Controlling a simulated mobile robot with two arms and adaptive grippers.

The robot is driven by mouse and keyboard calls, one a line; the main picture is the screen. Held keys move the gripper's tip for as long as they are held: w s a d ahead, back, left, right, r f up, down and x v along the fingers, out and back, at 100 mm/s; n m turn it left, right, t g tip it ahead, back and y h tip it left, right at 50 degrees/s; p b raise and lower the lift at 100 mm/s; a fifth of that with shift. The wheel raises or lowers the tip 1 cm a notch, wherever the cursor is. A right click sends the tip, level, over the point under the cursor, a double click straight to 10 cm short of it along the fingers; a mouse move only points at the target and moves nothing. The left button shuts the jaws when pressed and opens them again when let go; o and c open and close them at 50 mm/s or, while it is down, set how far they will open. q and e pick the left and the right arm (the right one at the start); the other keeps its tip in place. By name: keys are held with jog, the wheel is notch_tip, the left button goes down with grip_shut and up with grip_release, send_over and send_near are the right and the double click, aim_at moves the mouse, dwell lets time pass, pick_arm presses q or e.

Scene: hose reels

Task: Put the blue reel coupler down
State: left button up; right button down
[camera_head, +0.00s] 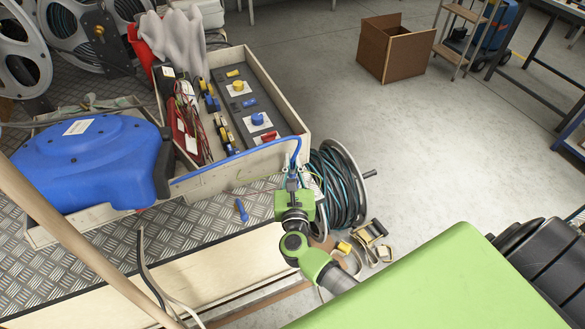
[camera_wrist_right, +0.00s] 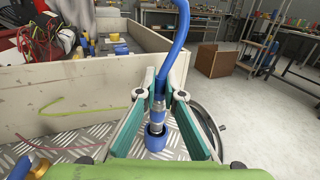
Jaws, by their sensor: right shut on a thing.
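My right gripper (camera_head: 292,186) is shut on the blue reel coupler, above the front edge of the tread-plate deck. In the right wrist view the coupler (camera_wrist_right: 156,137), with a silver metal collar and a blue end, points down between the fingers (camera_wrist_right: 158,100). A blue hose (camera_wrist_right: 180,45) runs up from it; in the head view the hose (camera_head: 240,161) arcs left to the big blue reel (camera_head: 85,160). Whether the coupler touches the deck I cannot tell. My left gripper is not in view.
A wooden tray (camera_head: 292,110) with fittings and wires stands behind the gripper. A small blue piece (camera_head: 241,209) lies on the tread-plate deck (camera_head: 110,245). A coil of dark hose (camera_head: 338,190) is close on the right. A cardboard box (camera_head: 397,52) stands on open floor.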

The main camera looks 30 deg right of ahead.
notch_tip(320, 180, down, 2)
jog(key=shift+f, duration=0.15)
jog(key=c, duration=2.2)
grip_release()
jog(key=shift+o, duration=0.2)
